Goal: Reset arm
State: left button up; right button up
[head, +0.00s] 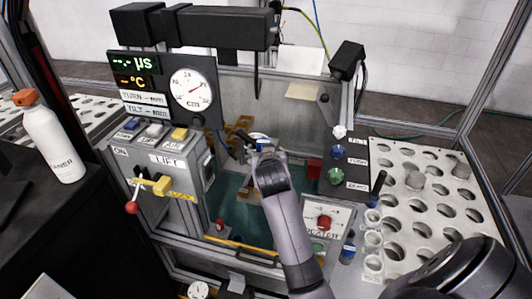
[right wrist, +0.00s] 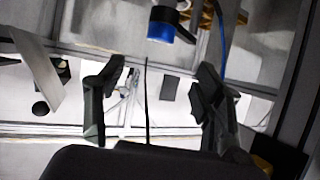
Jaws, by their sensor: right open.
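My right arm reaches up from the bottom of the head view into the machine's open bay. Its gripper (head: 262,150) is at the far end, small and partly hidden by my own wrist. In the right wrist view the two dark fingers of my right gripper (right wrist: 160,88) stand wide apart with nothing between them. A blue-ended black cylinder (right wrist: 170,28) hangs beyond the fingertips, apart from them. My left gripper is in neither view.
Left of the bay stands the grey LIFT panel (head: 172,185) with a red-knobbed lever (head: 132,207). A gauge display (head: 190,90) rises behind it. At right are a heater box (head: 322,221) and a white rack with round holes (head: 425,205). A white bottle (head: 52,142) stands far left.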

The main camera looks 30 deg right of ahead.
jog(key=shift+s+a+r, duration=0.1)
jog(key=shift+s+r, duration=0.05)
jog(key=shift+s, duration=0.05)
dwell(0.4)
